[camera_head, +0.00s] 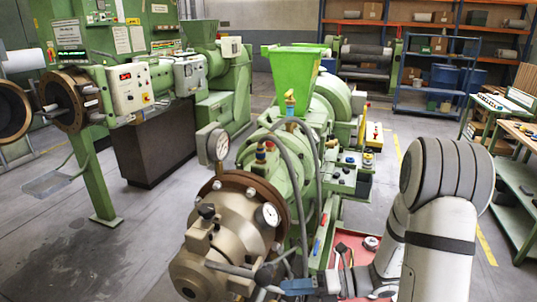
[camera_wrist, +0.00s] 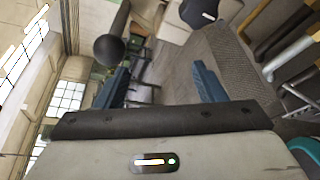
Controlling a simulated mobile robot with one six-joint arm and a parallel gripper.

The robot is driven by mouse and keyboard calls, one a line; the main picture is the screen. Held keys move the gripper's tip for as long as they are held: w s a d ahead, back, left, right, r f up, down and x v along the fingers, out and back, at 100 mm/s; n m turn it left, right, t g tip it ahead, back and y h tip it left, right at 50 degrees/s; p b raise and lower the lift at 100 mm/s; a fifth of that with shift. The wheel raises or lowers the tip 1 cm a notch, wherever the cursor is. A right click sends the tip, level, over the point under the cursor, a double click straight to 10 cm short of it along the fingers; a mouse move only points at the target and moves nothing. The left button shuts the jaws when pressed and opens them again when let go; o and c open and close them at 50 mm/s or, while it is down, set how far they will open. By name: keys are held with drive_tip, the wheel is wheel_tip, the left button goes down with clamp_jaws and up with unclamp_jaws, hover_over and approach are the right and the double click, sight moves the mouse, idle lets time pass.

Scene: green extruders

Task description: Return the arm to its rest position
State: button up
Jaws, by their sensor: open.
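My gripper (camera_head: 278,283) is at the bottom centre of the head view, with my grey arm reaching to it from the right. It is beside the front of the green extruder (camera_head: 291,150), close to a dark ball-ended lever (camera_head: 263,275) on the brown-bronze extruder head (camera_head: 222,240). In the wrist view my gripper (camera_wrist: 160,84) shows two blue fingers spread apart, with nothing held between them. A dark ball (camera_wrist: 108,48) sits just beyond the left finger. I cannot tell whether it touches the finger.
A red tray (camera_head: 352,248) lies between the extruder and my arm. A green workbench (camera_head: 520,190) stands at the right, and a blue shelf cart (camera_head: 440,88) behind. Another green extruder (camera_head: 225,95) stands at the left. Grey floor is open at the lower left.

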drive_tip(key=s+d+r+n+g+h+b, duration=0.25)
drive_tip(key=s+n+h, duration=0.75)
drive_tip(key=n, duration=0.9)
drive_tip(key=s+d+r+n+t+h+b, duration=0.2)
drive_tip(key=d+r+n+t+h, duration=0.3)
drive_tip(key=n, duration=0.7)
drive_tip(key=shift+s+d+r+h, duration=0.15)
drive_tip(key=shift+d+r+h, duration=0.15)
drive_tip(key=shift+d+h, duration=0.1)
